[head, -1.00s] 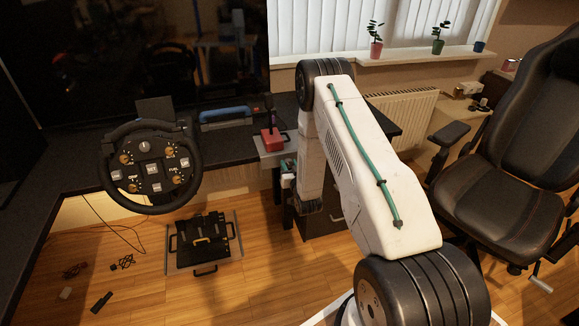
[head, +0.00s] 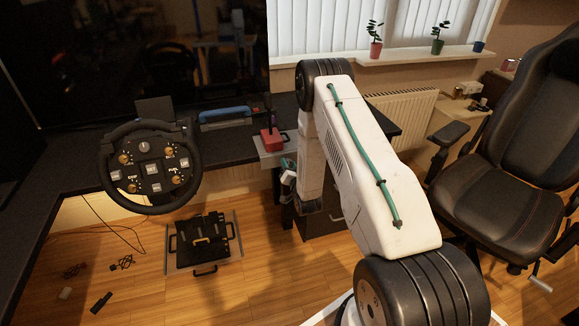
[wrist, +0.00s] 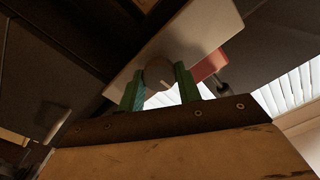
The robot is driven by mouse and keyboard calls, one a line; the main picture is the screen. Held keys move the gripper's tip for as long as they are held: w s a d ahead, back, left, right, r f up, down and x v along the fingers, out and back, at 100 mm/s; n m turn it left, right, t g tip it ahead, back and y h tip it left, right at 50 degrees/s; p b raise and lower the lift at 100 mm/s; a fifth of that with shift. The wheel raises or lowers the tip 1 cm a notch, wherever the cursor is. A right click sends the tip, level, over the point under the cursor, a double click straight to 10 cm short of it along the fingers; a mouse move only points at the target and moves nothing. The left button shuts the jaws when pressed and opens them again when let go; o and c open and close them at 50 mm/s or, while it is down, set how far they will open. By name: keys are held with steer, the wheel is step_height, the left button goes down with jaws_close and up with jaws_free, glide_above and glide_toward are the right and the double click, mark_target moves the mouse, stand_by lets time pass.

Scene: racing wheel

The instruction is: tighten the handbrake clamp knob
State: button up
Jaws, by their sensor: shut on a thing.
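The round grey clamp knob (wrist: 158,74) sits under the pale mounting plate (wrist: 205,35) in the wrist view, with a light pointer line on its face. My gripper (wrist: 160,80) has its green fingers on either side of the knob and is shut on it. In the head view, the red handbrake base (head: 271,139) with its dark upright lever stands on the plate (head: 267,155) at the desk edge. My gripper (head: 288,172) is just below that plate, partly hidden by my arm. The knob cannot be made out in the head view.
The steering wheel (head: 150,167) is on the desk to the left, with a blue-handled item (head: 225,117) behind. The pedal set (head: 203,243) is on the floor below. A black chair (head: 505,170) stands at the right. Open floor lies between pedals and my base.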

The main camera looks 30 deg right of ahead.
steer(key=o, duration=1)
steer(key=shift+s, duration=0.1)
steer(key=v, duration=0.7)
steer(key=shift+s+a, duration=0.2)
steer(key=shift+s, duration=0.15)
